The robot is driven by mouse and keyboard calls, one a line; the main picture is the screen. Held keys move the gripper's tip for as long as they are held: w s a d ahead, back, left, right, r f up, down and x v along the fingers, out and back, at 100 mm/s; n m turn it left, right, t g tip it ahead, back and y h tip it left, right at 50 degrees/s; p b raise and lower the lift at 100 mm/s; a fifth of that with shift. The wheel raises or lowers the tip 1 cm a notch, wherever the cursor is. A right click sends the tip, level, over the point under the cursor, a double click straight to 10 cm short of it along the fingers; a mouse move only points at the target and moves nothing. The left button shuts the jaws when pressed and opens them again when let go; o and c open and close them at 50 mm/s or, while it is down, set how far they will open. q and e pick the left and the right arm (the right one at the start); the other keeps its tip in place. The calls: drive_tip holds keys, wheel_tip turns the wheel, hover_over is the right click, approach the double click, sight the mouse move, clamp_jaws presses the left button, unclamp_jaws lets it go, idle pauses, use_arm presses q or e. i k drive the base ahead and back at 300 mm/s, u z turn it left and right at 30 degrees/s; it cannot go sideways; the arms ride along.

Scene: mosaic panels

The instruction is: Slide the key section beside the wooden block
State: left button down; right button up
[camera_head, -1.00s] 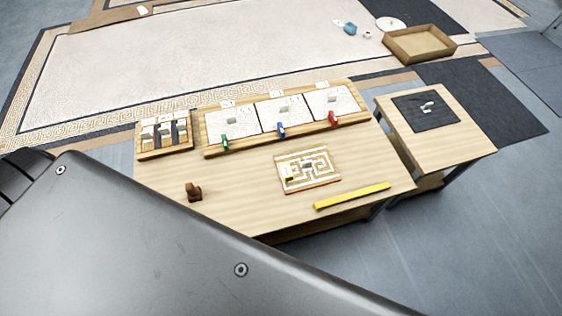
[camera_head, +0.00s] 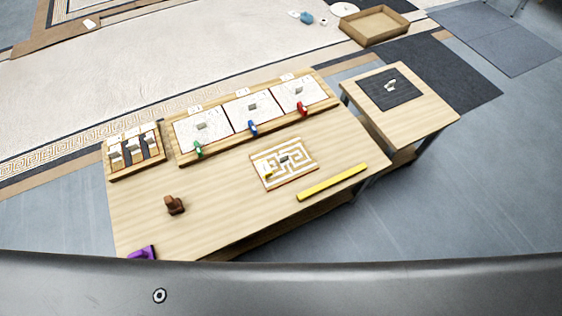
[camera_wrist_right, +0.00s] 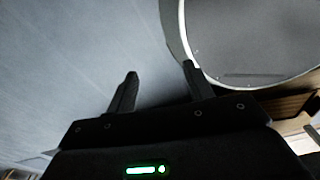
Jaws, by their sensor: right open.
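A small square panel with a tan-and-white key pattern (camera_head: 272,171) lies flat on the wooden table; I take it for the key section. A small dark brown wooden block (camera_head: 175,205) stands near the table's left front, well apart from the panel. A small grey piece and a yellowish one sit on the panel. My right gripper (camera_wrist_right: 159,74) shows only in the right wrist view, with its two fingers apart and nothing between them. My left gripper is not in view.
A yellow bar (camera_head: 333,182) lies at the table's right front. A tray (camera_head: 180,157) of white panels with green, blue and red pieces lies behind. A purple object (camera_head: 143,253) is at the near left edge. A side table (camera_head: 425,112) stands right. Bare tabletop separates block and panel.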

sight(289, 159)
drive_tip(key=u, duration=3.25)
drive_tip(key=k, duration=1.75)
drive_tip(key=z, duration=1.1)
